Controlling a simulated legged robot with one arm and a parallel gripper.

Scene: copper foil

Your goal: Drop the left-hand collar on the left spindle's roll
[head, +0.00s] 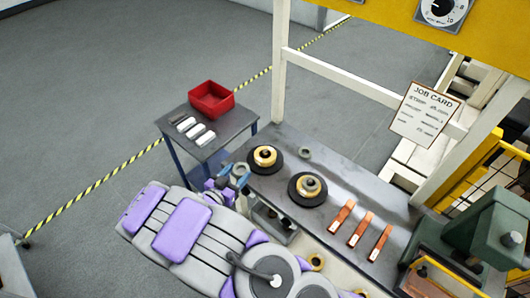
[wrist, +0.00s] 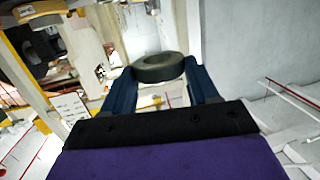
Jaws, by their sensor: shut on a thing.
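A dark grey ring-shaped collar (wrist: 158,67) sits between the two blue fingertips of my gripper (wrist: 160,82) in the wrist view. My gripper (head: 235,171) is shut on it, left of the left spindle's roll and apart from it in the head view. The left spindle's roll (head: 258,160) is copper-gold, on a black disc, with a dark spindle in its middle. The right spindle's roll (head: 300,192) stands on a similar disc and has a grey piece on top. Another small grey collar (head: 304,152) lies on the bench behind the rolls.
Copper strips (head: 360,229) lie on the grey bench (head: 345,186) to the right of the rolls. A green machine (head: 492,228) stands at the far right. A white frame post (head: 280,62) rises at the back. A side table with a red bin (head: 212,103) stands at the left.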

